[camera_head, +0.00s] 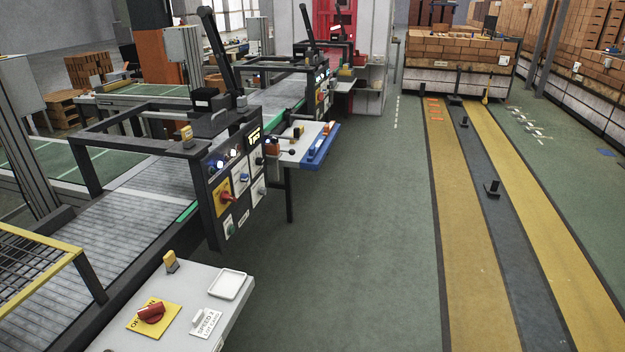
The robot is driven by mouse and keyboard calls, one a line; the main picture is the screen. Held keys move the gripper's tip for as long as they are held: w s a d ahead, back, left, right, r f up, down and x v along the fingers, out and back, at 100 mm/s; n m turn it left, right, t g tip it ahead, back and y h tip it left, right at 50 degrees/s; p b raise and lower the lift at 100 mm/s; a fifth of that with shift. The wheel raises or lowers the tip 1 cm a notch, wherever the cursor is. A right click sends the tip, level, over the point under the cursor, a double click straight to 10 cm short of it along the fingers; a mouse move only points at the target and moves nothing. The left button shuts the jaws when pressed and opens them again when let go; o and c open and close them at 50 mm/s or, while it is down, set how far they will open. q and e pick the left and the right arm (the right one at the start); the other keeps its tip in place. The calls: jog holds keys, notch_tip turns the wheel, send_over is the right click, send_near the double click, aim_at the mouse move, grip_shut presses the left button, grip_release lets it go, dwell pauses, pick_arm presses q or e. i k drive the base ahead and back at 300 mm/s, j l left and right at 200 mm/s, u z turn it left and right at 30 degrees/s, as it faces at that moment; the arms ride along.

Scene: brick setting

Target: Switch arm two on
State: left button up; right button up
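Two black upright arms stand on the conveyor line: a nearer arm (217,55) and a farther arm (311,28). I cannot read which is arm two. Below the nearer arm is a dark control panel (231,222) with a red rotary switch on a yellow plate (221,188), small lamps and a lit display (255,137). Farther back is a similar panel (321,92), too small to read. In front, a grey desk (120,292) carries a red knob (151,313) on a yellow plate and a switch (197,318) labelled "SPEED 2". Neither of my grippers shows.
A side table (297,150) with a blue-edged front juts out beyond the nearer panel. A yellow-railed mesh guard (32,262) is at lower left. Green floor (345,240) is open to the right. Brick stacks (455,52) stand at the back; dark posts (492,187) stand on the striped lane.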

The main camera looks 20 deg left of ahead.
aim_at(225, 197)
jog(key=i+l+u, duration=0.1)
jog(key=i, duration=0.35)
jog(key=i+l+u, duration=0.1)
jog(key=i, duration=0.3)
jog(key=i+l+u, duration=0.15)
jog(key=i, duration=0.25)
jog(key=i+l+u, duration=0.1)
jog(key=i+l, duration=0.15)
jog(key=i, duration=0.2)
